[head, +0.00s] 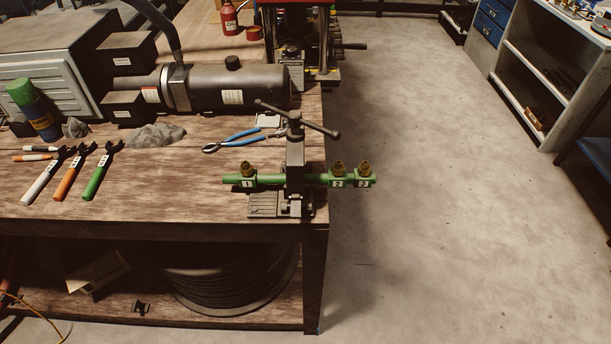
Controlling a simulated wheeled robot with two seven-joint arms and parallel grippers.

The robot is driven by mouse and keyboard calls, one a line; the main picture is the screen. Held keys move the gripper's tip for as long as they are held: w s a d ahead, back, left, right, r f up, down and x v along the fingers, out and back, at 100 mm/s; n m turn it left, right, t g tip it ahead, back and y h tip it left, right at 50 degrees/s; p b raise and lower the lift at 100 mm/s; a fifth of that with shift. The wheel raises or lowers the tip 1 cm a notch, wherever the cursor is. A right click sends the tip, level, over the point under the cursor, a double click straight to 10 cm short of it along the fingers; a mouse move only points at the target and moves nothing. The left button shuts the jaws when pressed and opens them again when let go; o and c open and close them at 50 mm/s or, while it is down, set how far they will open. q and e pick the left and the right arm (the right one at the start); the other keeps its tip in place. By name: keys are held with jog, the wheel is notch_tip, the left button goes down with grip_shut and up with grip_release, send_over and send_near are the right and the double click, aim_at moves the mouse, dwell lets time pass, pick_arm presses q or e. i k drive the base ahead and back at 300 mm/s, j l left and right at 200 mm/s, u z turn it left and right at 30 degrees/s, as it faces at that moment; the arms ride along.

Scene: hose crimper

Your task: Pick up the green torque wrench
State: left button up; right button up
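The green torque wrench (102,170) lies on the left part of the wooden bench. It has a green handle and a dark open-ended head that points up and right in the head view. An orange wrench (74,173) and a white wrench (46,177) lie beside it on its left, each apart from it. Neither of my grippers is in view.
A vise (295,165) at the bench's right corner holds a green pipe (315,180) with numbered brass fittings. Blue pliers (238,140), grey rags (155,135) and a dark cylinder (232,84) lie behind. The wood right of the green wrench is clear.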

aim_at(89, 191)
jog(key=u, duration=1.35)
